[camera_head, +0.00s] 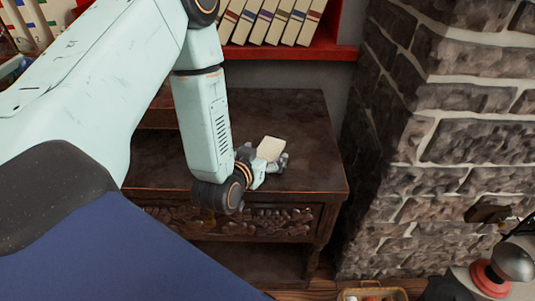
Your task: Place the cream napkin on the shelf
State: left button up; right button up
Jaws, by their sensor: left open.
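The cream napkin (270,148) shows as a small pale square at the dark wooden table's top, right by my left gripper (274,168). My left gripper is open, low over the tabletop, with its wrist toward the front. The napkin's lower edge is hidden behind the gripper, so I cannot tell whether it touches the fingers or the table. A red shelf (338,51) with a row of cream-spined books stands at the top, behind the table. My right gripper is not in view.
The dark table (312,130) has bare room right of the napkin. A stone-brick pillar (450,145) rises to the right. A basket (372,292) stands on the floor at the bottom. My left arm hides much of the left side.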

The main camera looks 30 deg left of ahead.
pick_arm(q)
jog(key=shift+s+r, duration=0.1)
jog(key=shift+r, duration=0.05)
jog(key=c, duration=1.3)
